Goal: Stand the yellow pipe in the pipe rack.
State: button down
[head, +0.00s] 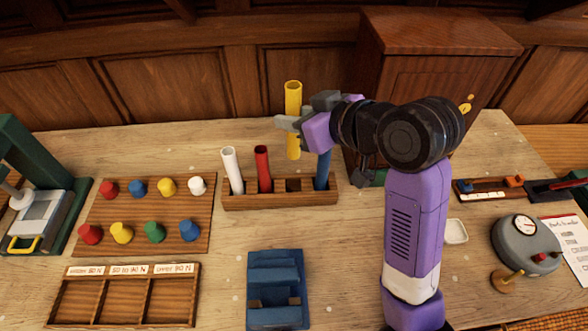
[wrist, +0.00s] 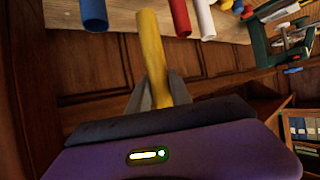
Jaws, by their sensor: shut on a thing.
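The yellow pipe (head: 293,97) is upright in the head view, held above the wooden pipe rack (head: 281,199). My gripper (head: 290,123) is shut on the yellow pipe near its middle. In the wrist view the yellow pipe (wrist: 153,45) runs between my two fingers (wrist: 160,93). The rack holds a white pipe (head: 232,169), a red pipe (head: 263,168) and a blue pipe (head: 323,170). An empty square slot (head: 293,185) shows between the red and blue pipes. The pipe's lower end appears above and behind this slot; the exact gap is unclear.
A pegboard (head: 150,197) with several coloured pegs lies left of the rack. A sectioned wooden tray (head: 122,310) and a blue holder (head: 275,300) are in front. A wooden cabinet (head: 430,32) stands behind my arm. A grey gauge (head: 525,240) sits at right.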

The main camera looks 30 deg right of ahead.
notch_tip(320, 180, down, 14)
jog(key=shift+f, duration=0.15)
dwell(0.3)
jog(key=shift+f, duration=0.1)
jog(key=shift+f+b, duration=0.15)
jog(key=shift+b, duration=0.15)
jog(key=c, duration=1.5)
grip_release()
jog(key=shift+o, duration=0.2)
jog(key=v, duration=1.2)
jog(key=shift+r, duration=0.2)
